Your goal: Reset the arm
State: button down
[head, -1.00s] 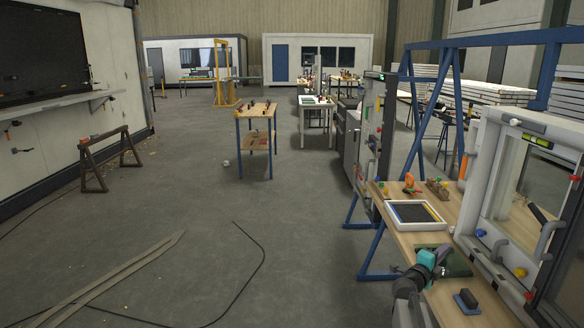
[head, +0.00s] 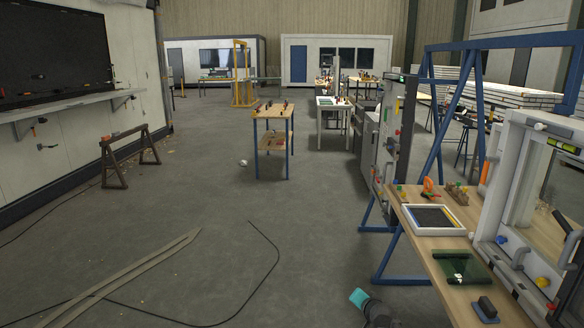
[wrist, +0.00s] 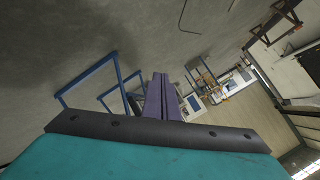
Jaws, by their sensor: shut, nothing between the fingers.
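My gripper (wrist: 160,78) shows in the wrist view as two dark purple fingers, pressed together with nothing between them. Its teal body fills the bottom of that view. In the head view, part of my arm with the teal wrist (head: 358,297) is at the bottom, over the grey floor and left of the wooden workbench (head: 440,282). I cannot make out the fingers clearly there. The wrist view is strongly tilted and shows floor and blue trestle legs (wrist: 88,82) beyond the gripper.
The bench holds a white-framed tray (head: 434,233), a dark green glassy plate (head: 459,267), a blue block with a dark top (head: 486,309) and a large upright frame (head: 497,190). Blue trestle legs (head: 383,262) stand beneath. Long strips (head: 135,275) and a cable (head: 277,262) lie on the otherwise open floor.

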jog(key=s+a+f+n+g, duration=0.3)
jog(key=s+f+g, duration=0.15)
jog(key=s, duration=0.35)
jog(key=s+a+f+n+g, duration=0.3)
jog(key=s+a+f, duration=0.1)
jog(key=s+f, duration=0.25)
jog(key=s+f+g, duration=0.3)
jog(key=s+f, duration=0.3)
jog(key=s, duration=0.6)
jog(key=s+f+n+g, duration=0.1)
jog(key=s+f+g, duration=0.2)
jog(key=s+f, duration=0.4)
jog(key=s+d+f+g+h, duration=0.1)
jog(key=s+f+g, duration=0.2)
jog(key=s, duration=1.4)
notch_tip(320, 180, down, 4)
jog(key=shift+r+n, duration=0.15)
jog(key=shift+n, duration=0.25)
jog(key=shift+d, duration=0.1)
